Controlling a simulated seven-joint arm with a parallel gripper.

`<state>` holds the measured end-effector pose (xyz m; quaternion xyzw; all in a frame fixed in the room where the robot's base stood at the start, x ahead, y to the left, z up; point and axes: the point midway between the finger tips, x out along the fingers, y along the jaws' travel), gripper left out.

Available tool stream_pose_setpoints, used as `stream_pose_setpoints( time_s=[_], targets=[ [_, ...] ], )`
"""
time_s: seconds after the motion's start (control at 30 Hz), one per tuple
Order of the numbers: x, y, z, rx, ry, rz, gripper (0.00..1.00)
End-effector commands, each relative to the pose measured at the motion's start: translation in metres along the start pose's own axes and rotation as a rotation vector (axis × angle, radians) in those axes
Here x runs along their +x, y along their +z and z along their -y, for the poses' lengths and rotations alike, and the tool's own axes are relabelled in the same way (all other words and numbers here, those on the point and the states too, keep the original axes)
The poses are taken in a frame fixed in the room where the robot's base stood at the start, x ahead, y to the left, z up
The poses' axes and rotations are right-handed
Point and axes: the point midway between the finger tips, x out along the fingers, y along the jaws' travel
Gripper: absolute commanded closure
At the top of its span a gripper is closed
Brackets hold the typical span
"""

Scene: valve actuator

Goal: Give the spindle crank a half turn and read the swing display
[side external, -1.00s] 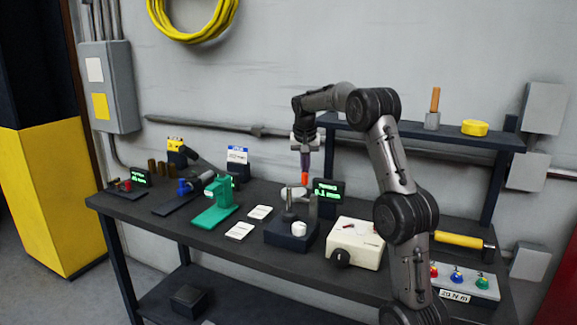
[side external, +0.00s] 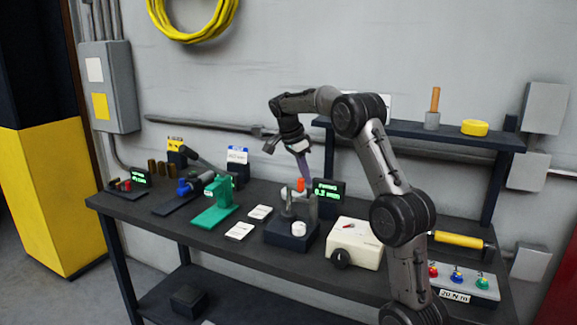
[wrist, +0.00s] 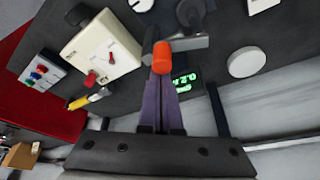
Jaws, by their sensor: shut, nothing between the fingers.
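The orange crank handle (side external: 300,185) stands above the dark spindle fixture (side external: 285,237) at the bench's middle. In the wrist view the handle (wrist: 162,58) sits by a grey crank arm (wrist: 187,42). My gripper (side external: 303,177) is tilted, with its purple fingers shut and nothing between them. In the wrist view the fingertips (wrist: 161,72) are right at the handle; whether they touch it is unclear. A small display with green text (side external: 328,192) stands just right of the fixture; it seems to read about 0.2 mm. It also shows in the wrist view (wrist: 184,80).
A cream box with a black knob (side external: 355,245) stands right of the fixture. A green stand (side external: 215,205) and white cards (side external: 240,231) lie to the left. A shelf (side external: 410,128) runs behind my arm. A button panel (side external: 465,285) is at the right end.

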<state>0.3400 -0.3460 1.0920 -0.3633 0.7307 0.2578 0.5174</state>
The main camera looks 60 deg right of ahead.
Motion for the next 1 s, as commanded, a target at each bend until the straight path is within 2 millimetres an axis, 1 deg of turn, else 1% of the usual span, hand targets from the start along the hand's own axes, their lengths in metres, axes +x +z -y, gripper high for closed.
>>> stream_pose_setpoints(
  time_s=[0.4, 0.57, 1.0],
  targets=[
    [-0.006, 0.020, -0.007, 0.372, 0.131, 0.001, 1.00],
    [-0.009, 0.028, -0.009, 0.373, 0.131, 0.002, 1.00],
    [-0.016, 0.046, -0.006, 0.370, 0.130, 0.002, 1.00]
  ],
)
